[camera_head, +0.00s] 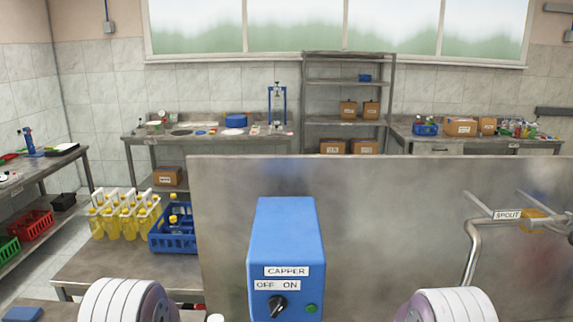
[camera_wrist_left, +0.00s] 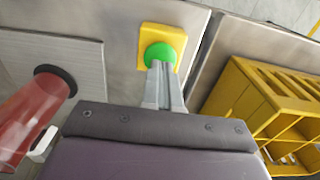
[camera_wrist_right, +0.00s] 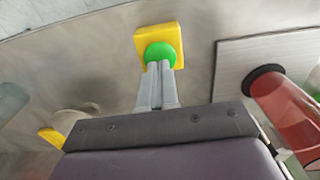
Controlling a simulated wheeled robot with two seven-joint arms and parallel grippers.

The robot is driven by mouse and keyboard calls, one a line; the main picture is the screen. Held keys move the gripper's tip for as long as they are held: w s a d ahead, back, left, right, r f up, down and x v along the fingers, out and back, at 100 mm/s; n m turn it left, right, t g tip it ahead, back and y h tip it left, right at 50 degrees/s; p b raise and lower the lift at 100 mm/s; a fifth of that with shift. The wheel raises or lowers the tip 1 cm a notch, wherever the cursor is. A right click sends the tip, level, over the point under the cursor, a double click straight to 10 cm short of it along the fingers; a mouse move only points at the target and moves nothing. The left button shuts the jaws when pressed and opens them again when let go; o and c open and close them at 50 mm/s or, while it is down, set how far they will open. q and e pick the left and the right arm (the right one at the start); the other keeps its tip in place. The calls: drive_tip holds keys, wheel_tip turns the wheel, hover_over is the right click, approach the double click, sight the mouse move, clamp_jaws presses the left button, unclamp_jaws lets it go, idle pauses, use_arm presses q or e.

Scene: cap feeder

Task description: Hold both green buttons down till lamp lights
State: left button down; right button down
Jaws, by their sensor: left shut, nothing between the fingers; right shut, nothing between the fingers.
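In the left wrist view a green button (camera_wrist_left: 160,54) sits on a yellow base (camera_wrist_left: 152,33). My left gripper (camera_wrist_left: 160,68) is shut and empty, its fingertips overlapping the button's lower edge. In the right wrist view another green button (camera_wrist_right: 159,51) sits on a yellow base (camera_wrist_right: 171,30). My right gripper (camera_wrist_right: 159,67) is shut and empty, its tips at that button's lower edge. I cannot tell whether either button is pressed in. In the head view the blue CAPPER box (camera_head: 285,235) has a small dark green round piece (camera_head: 311,308), possibly the lamp, not visibly glowing.
A black knob (camera_head: 278,306) is on the box front. A red translucent cylinder is beside the left button (camera_wrist_left: 30,110) and the right one (camera_wrist_right: 290,115). A yellow crate (camera_wrist_left: 265,95) is near my left gripper. A steel panel (camera_head: 400,215) stands behind the box.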

use_arm(q)
drive_tip(key=shift+f, duration=0.8)
idle(0.5)
drive_tip(key=shift+r, duration=0.1)
idle(0.4)
